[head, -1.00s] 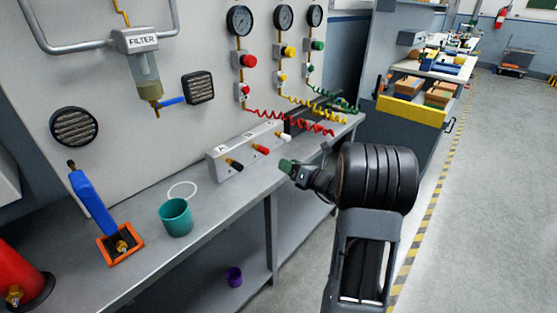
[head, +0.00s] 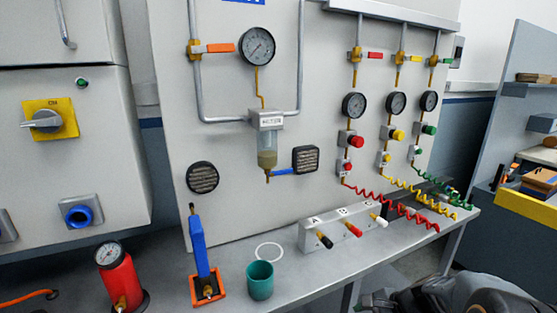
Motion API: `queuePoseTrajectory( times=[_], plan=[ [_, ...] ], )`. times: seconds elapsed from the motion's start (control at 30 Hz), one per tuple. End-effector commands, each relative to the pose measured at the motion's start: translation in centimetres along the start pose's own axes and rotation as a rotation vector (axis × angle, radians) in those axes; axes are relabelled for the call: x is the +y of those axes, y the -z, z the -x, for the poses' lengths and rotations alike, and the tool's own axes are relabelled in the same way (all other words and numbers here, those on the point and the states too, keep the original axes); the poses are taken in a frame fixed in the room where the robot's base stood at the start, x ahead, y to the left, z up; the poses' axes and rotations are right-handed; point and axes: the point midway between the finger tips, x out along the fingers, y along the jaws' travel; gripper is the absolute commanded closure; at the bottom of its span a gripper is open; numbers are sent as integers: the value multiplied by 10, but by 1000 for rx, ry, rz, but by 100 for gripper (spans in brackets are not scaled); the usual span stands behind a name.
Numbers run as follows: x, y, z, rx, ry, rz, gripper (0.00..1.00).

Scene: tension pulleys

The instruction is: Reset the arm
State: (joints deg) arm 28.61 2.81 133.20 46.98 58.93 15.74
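My arm (head: 455,298) shows only in part at the bottom right of the head view, dark grey and low in front of the bench. My gripper end (head: 375,301) is at the bottom edge, just off the bench front and right of the teal cup (head: 260,281). Its fingertips are not clear, so I cannot tell whether it is open or holds anything.
The grey bench (head: 335,268) carries a blue tool (head: 199,247) in an orange holder, a red cylinder with gauge (head: 119,283), and a block labelled A, B, C (head: 311,236). Red, yellow and green coiled hoses lie at right. The panel (head: 225,90) stands behind.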

Motion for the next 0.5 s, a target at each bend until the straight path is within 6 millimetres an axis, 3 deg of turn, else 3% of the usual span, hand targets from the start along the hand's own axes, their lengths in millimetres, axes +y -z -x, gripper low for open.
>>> queuePoseTrajectory(
  times=[0.03, 0.23, 0.33, 0.5],
  plan=[
    [4, -23, 18, 60, -97, 199, 45],
    [19, -71, 75, 273, -447, 917, 45],
    [13, -94, 100, 359, -533, 1136, 45],
    [1, -132, 123, 428, -530, 1306, 45]
  ],
)
